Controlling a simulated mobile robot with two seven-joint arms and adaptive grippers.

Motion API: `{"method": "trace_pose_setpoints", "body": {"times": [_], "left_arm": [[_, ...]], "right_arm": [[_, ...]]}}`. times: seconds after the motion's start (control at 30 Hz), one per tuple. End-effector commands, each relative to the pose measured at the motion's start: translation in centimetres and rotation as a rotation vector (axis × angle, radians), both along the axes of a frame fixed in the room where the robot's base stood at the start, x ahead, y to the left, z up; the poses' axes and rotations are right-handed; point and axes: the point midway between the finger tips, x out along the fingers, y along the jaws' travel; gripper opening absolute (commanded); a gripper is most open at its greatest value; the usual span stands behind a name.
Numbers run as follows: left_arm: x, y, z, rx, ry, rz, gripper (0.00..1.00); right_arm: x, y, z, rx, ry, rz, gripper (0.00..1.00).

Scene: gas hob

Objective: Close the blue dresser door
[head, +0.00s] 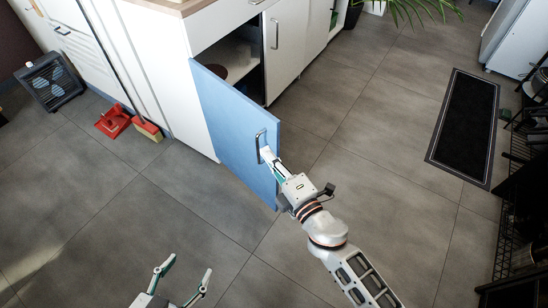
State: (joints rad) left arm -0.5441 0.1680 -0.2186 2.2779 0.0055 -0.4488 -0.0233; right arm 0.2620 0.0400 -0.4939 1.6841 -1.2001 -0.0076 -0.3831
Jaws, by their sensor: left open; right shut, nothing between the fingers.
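The blue dresser door (229,125) stands open, swung out from the white dresser (188,70) toward me. My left gripper (183,278) is open and empty, low over the floor at the bottom of the picture, well apart from the door. Part of the dresser opening shows above the door, with a dark round item (217,71) on a shelf.
A white door (287,48) stands beside the opening. A red dustpan (113,121) and a broom (148,131) are left of the dresser, with a dark fan (50,81) farther left. A black mat (466,125) and a rack are at the right. The floor around the door is clear.

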Motion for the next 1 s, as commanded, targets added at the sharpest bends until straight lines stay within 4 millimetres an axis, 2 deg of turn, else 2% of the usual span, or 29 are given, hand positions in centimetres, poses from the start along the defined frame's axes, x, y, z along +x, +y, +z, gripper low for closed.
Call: {"method": "trace_pose_setpoints", "body": {"times": [0.1,0.33,0.4,0.7,1.0], "left_arm": [[-0.2,0.0,-0.3,0.0,0.007,0.0,0.58],[-0.4,-0.3,-0.6,-0.009,0.012,-0.001,0.58],[0.0,-0.5,0.0,-0.013,-0.001,-0.002,0.58],[0.2,-0.4,0.1,-0.013,-0.006,-0.002,0.58],[0.1,-0.4,0.0,-0.012,-0.003,-0.001,0.58]], "right_arm": [[2.3,1.2,0.0,0.002,0.001,0.0,0.0],[6.0,3.2,-0.2,0.001,0.003,0.0,0.0],[6.7,1.9,-0.1,-0.003,0.001,-0.001,0.0],[8.3,0.1,-0.1,0.0,0.002,0.0,0.0],[8.4,0.0,-0.1,0.001,0.003,0.0,0.0]]}}
